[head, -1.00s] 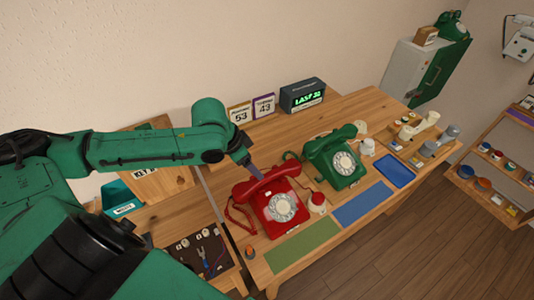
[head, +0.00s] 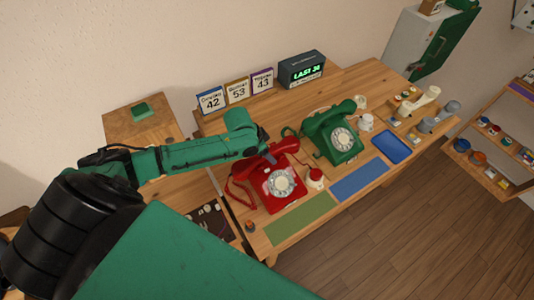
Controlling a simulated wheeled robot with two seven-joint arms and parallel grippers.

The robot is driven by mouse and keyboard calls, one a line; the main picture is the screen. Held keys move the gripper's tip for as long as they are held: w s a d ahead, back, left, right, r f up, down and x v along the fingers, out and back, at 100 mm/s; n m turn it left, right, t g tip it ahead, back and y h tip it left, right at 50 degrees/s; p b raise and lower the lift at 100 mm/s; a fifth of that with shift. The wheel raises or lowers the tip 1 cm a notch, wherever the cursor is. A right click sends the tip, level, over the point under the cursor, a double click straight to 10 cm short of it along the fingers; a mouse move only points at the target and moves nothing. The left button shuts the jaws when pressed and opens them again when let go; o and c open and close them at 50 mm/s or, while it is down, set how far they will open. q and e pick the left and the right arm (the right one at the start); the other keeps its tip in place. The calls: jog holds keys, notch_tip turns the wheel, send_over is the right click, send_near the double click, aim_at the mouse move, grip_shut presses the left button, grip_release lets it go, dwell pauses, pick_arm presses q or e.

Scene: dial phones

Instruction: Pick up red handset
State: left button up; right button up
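The red phone (head: 281,184) with a pale dial stands on the wooden table, and its red handset (head: 289,146) lies across its top. My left arm comes in from the left, and my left gripper (head: 271,159) is at the middle of the handset, covering part of it. Its fingers are too small and too hidden to tell whether they are open or shut, or whether they touch the handset. The handset still appears to be on the phone. My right gripper is not in view.
A green phone (head: 333,135) stands just right of the red one. A small red-and-white object (head: 315,179) is close beside the red phone. Green (head: 300,219) and blue (head: 359,181) mats lie in front. Calendar cards (head: 237,91) and a display box (head: 301,70) stand behind.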

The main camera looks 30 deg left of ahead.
pick_arm(q)
jog(key=shift+w+f, duration=0.15)
jog(key=shift+f, duration=0.25)
